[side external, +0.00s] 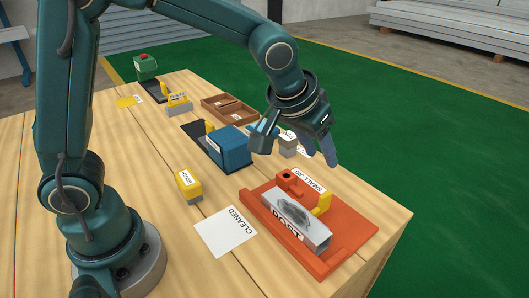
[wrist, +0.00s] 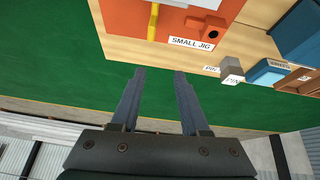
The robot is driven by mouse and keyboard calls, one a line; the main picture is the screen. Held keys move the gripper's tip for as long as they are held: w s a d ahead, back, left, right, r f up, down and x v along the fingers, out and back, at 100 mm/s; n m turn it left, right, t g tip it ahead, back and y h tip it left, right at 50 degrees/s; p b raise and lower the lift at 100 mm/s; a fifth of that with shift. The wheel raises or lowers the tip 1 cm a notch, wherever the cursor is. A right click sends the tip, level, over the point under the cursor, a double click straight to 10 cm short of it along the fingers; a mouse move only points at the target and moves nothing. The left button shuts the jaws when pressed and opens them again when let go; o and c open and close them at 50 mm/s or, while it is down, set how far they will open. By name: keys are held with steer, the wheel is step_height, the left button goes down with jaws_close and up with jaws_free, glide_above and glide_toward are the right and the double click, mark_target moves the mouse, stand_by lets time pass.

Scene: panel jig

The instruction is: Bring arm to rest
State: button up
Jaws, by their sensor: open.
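My gripper (side external: 320,153) hangs in the air above the right part of the wooden bench, behind the orange small jig (side external: 341,255) in the side view. Its two fingers are apart with nothing between them; the wrist view also shows the open gripper (wrist: 160,73), with green floor beyond the fingertips. A grey post (side external: 297,222) with a dark smudge on top lies in the jig, beside a yellow clamp (side external: 322,203). In the wrist view, the jig (wrist: 125,22) and its yellow clamp (wrist: 153,22) are at the top edge.
A white CLEANED card (side external: 225,232) and a yellow brush (side external: 189,186) lie left of the jig. A blue block (side external: 229,147), a brown tray (side external: 229,108), a grey pin block (wrist: 231,70) and a green box with red button (side external: 146,68) stand farther back. Green floor surrounds the bench.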

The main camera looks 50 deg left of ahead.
steer(key=s+a+r+n+t, duration=0.1)
steer(key=s+a+r, duration=0.55)
steer(key=s, duration=0.25)
steer(key=s+f+m+g, duration=0.1)
steer(key=s+f, duration=0.2)
steer(key=s, duration=0.7)
steer(key=shift+f+m, duration=0.4)
